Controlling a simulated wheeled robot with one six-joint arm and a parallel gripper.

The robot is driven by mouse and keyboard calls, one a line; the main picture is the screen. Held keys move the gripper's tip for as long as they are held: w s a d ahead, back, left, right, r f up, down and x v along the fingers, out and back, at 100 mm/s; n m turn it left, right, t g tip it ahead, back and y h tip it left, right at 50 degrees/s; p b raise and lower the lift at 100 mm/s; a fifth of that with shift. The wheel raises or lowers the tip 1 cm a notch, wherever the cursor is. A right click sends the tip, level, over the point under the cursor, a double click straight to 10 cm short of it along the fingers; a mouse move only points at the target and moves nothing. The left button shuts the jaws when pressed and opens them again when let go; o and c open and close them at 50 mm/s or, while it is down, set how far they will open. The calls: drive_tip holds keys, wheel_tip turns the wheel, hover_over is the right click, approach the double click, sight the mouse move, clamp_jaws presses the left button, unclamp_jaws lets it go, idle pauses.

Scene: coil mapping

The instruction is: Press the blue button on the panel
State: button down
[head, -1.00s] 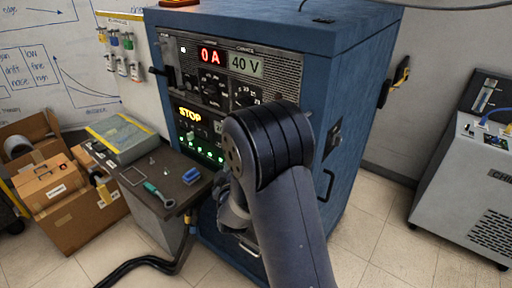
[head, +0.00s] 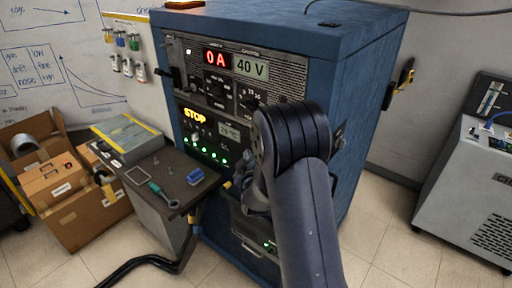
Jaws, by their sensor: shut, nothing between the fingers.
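The panel (head: 203,95) is on the front of a blue cabinet. It carries a red "0 A" display, a "40 V" display, knobs, a lit "STOP" sign (head: 194,115) and a row of green-lit controls (head: 206,151). I cannot make out a blue button; my arm covers the panel's lower right part. My gripper (head: 238,182) shows only in part, left of my wrist and close to the panel's lower edge. Its fingers look shut and empty. I cannot tell whether it touches the panel.
Cardboard boxes (head: 75,208) stand at left. A grey chiller unit (head: 470,195) stands at right. Floor between is clear.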

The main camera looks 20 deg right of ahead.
drive_tip(key=shift+w+d, duration=0.4)
drive_tip(key=shift+d, duration=0.25)
drive_tip(key=shift+b, duration=0.35)
idle(1.3)
drive_tip(key=shift+w+d+b, duration=0.25)
drive_tip(key=shift+d+b, duration=0.05)
drive_tip(key=shift+b, duration=0.05)
drive_tip(key=shift+w+d+b, duration=0.25)
drive_tip(key=shift+d+b, duration=0.1)
idle(0.6)
idle(0.3)
drive_tip(key=shift+s+a+b, duration=0.45)
drive_tip(key=shift+s+a, duration=0.05)
drive_tip(key=shift+a, duration=0.2)
drive_tip(key=s+a, duration=0.1)
drive_tip(key=a, duration=0.1)
drive_tip(key=s+a+b, duration=0.1)
drive_tip(key=s+a, duration=0.1)
idle(0.3)
